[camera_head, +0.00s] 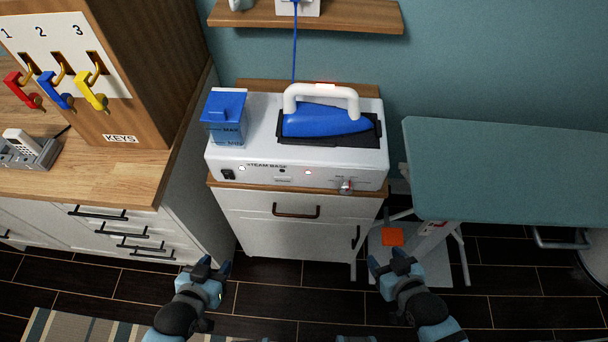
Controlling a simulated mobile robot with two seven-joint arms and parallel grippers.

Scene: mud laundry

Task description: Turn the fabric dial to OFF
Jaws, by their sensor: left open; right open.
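The fabric dial (346,186) is a small knob low on the right front of the white steam base (230,160). Its setting and labels are too small to read. A blue iron with a white handle (322,91) rests on the dark plate on top of the base. My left gripper (213,264) is open and empty, low in front of the cabinet's left side. My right gripper (391,257) is open and empty, below and to the right of the dial, well apart from it.
The base stands on a white cabinet (290,228) with a drawer. A blue water tank (224,118) is at its left. An ironing board (500,168) stands at the right. A wooden counter (110,180) with a key rack (75,50) is at the left. Dark floor lies in front.

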